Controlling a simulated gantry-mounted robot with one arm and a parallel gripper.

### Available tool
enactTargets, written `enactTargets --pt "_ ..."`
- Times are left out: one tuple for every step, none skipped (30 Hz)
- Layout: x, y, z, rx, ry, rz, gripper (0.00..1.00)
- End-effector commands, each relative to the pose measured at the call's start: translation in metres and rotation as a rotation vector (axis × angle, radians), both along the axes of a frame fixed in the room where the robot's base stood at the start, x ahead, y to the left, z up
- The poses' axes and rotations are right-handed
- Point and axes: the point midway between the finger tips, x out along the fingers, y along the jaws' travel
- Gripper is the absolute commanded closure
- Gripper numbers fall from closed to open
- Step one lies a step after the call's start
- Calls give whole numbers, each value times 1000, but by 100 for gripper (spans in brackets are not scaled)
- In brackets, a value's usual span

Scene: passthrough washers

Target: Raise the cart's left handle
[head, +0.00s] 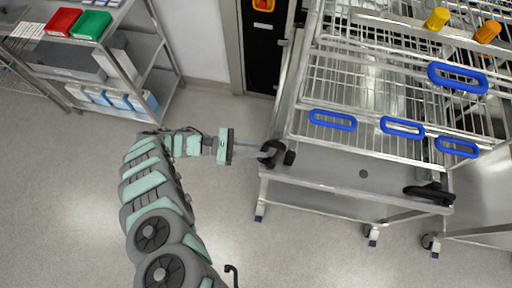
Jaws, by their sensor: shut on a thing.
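The cart (318,181) is a metal wheeled frame at the right. Its left handle (275,152) is a black piece at the cart's near left corner. My gripper (262,151) reaches it from the left, with its thin fingers at the handle, shut on it. The fingertips are small and partly hidden by the handle. The cart's right handle (430,193) is a black piece at the near right corner, with nothing touching it.
Wire racks with blue handles (332,120) sit above the cart. Yellow (437,18) and orange (487,31) knobs show at the top right. A metal shelf (125,62) with red and green boxes stands at the upper left. The floor (300,250) is clear at the front.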

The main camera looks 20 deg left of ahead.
Motion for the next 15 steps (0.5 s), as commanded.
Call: enactTargets --pt "0 1 -3 6 2 3 77" --pt "0 1 -3 5 2 3 75" --pt "0 1 -2 5 2 3 71" --pt "0 1 -2 5 2 3 69" --pt "0 1 -2 4 2 2 66" --pt "0 1 -2 4 2 2 63" --pt "0 1 -2 4 2 2 61" --pt "0 1 -2 4 2 2 58" --pt "0 0 -2 3 1 2 58" --pt "0 0 -1 3 1 2 58" --pt "0 0 -1 3 2 1 58" --pt "0 0 -1 3 1 1 58" --pt "0 0 -1 3 1 1 58" --pt "0 0 -1 3 1 1 58" --pt "0 1 -1 3 1 1 58"
